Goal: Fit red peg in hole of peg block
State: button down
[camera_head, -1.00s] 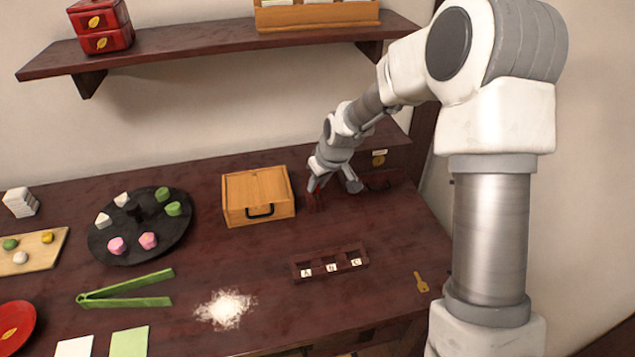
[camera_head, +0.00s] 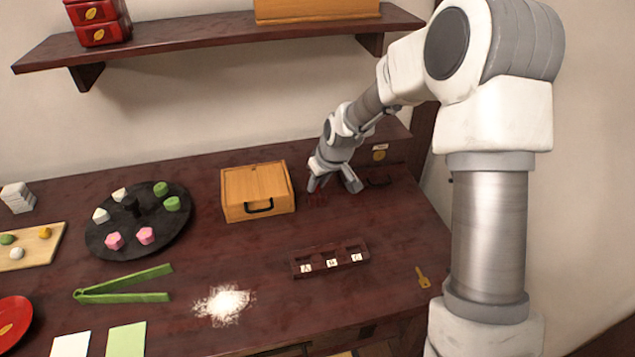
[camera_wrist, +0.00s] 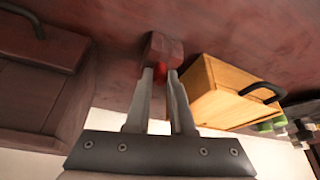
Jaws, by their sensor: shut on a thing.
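My gripper (camera_wrist: 161,78) is shut on the red peg (camera_wrist: 160,69), which shows as a small bright red patch between the fingertips in the wrist view. Directly beyond the fingertips is a small dark red block (camera_wrist: 164,48), which looks like the peg block. The peg appears to be at or touching the block; I cannot tell whether it is in the hole, as the fingers hide it. In the head view my gripper (camera_head: 333,188) points down close to the table, right of the wooden box, and hides most of the peg and block.
The wooden box (camera_head: 257,190) with a black handle stands close left of my gripper. A dark drawer cabinet (camera_head: 388,163) is close behind and right. A three-compartment tray (camera_head: 330,261), a brass key (camera_head: 423,277), green tongs (camera_head: 125,285) and a black round tray (camera_head: 101,233) lie farther off.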

jog(key=c, duration=0.7)
grip_release()
jog(key=p+v, duration=0.4)
jog(key=v, duration=1.3)
jog(key=shift+s+r, duration=0.15)
jog(key=shift+r, duration=0.05)
